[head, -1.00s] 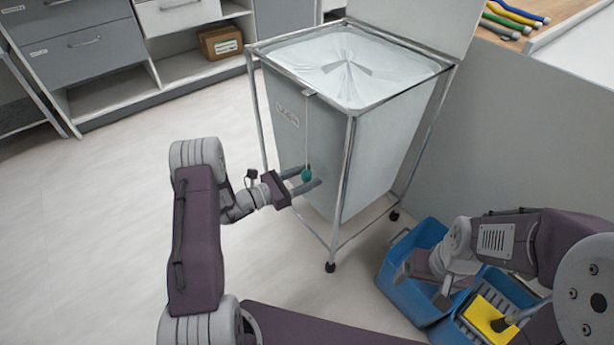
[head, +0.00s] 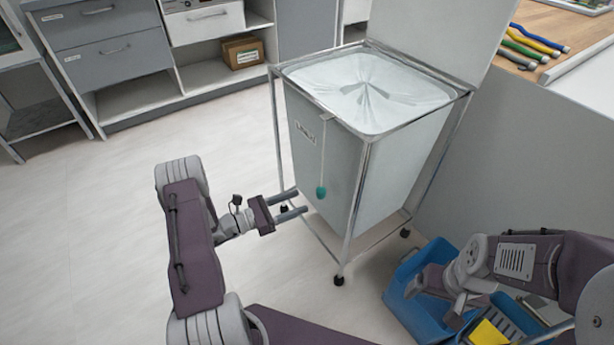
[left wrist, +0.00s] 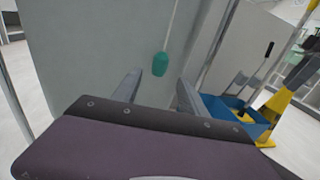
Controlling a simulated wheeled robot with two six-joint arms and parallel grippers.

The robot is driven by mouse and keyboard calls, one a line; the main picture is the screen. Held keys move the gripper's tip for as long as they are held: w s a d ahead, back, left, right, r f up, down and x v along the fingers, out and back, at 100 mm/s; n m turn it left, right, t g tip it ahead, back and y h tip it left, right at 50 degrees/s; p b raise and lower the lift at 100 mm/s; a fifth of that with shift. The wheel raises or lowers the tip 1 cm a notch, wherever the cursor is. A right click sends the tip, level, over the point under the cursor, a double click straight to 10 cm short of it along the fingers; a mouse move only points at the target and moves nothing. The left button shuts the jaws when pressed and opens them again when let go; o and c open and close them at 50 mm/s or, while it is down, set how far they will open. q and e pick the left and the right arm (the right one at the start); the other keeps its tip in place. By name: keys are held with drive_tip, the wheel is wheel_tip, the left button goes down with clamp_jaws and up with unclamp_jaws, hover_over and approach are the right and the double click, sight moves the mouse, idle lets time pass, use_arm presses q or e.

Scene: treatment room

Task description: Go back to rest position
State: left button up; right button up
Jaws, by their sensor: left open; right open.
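The cord ends in a green knob (head: 321,191), which hangs free, apart from the fingers. In the left wrist view the green knob (left wrist: 160,64) hangs ahead of and above the gap between the two fingers (left wrist: 157,92). The cart has a metal frame, a grey body with a label, and a pale liner; its lid stands up at the back. My right gripper shows at the lower right, over the blue bucket (head: 402,287); its fingertips are hard to make out.
The blue bucket with a yellow piece stands on the floor at the right, close to my right arm. Grey cabinets (head: 110,50) and a shelf with a cardboard box (head: 243,52) line the back. Coloured tubes (head: 535,42) lie on a counter. The floor at left is clear.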

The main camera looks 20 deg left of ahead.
use_arm(q)
drive_tip(key=s+d+r+m+g+p, duration=0.1)
drive_tip(key=s+d+r+m+g, duration=0.2)
drive_tip(key=s+d+m+g, duration=0.7)
drive_tip(key=s+m+g+y, duration=0.5)
drive_tip(key=s+m+y, duration=0.15)
drive_tip(key=s, duration=0.25)
drive_tip(key=a+r+m+t+y+p, duration=0.2)
drive_tip(key=a+r+m+t+y, duration=0.15)
drive_tip(key=a+m+y, duration=0.45)
wheel_tip(320, 180, up, 38)
drive_tip(key=d+m+h+p, duration=0.1)
drive_tip(key=m+p, duration=0.1)
drive_tip(key=p, duration=3.5)
drive_tip(key=shift+w+d+r, duration=0.15)
drive_tip(key=shift+d, duration=0.2)
drive_tip(key=shift+t+h, duration=0.25)
